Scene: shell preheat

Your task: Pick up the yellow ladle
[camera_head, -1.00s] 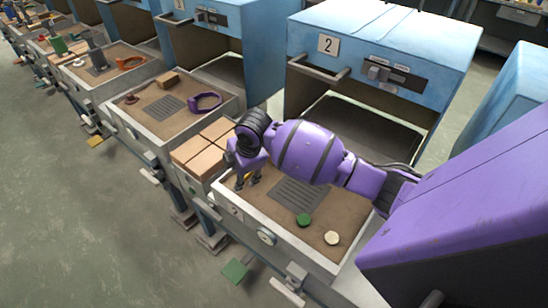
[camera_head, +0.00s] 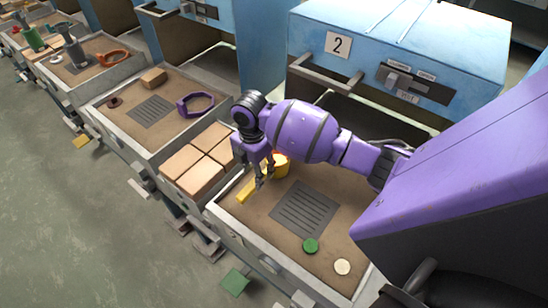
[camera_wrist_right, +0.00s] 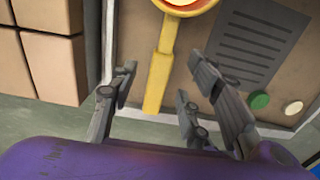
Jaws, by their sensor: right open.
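The yellow ladle (camera_head: 246,191) lies in the tray in front of the machine marked 2. In the head view my right arm hides part of it; its round bowl (camera_head: 281,166) shows behind the gripper. My right gripper (camera_head: 263,180) is over the ladle, fingers pointing down. My left gripper is not in view.
The tray (camera_head: 245,236) also holds a dark slotted plate (camera_head: 304,208), a green disc (camera_head: 311,246) and a cream disc (camera_head: 342,267). Tan blocks (camera_head: 192,168) stand left of it. A purple ring-shaped item (camera_head: 196,103) lies in the neighbouring tray.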

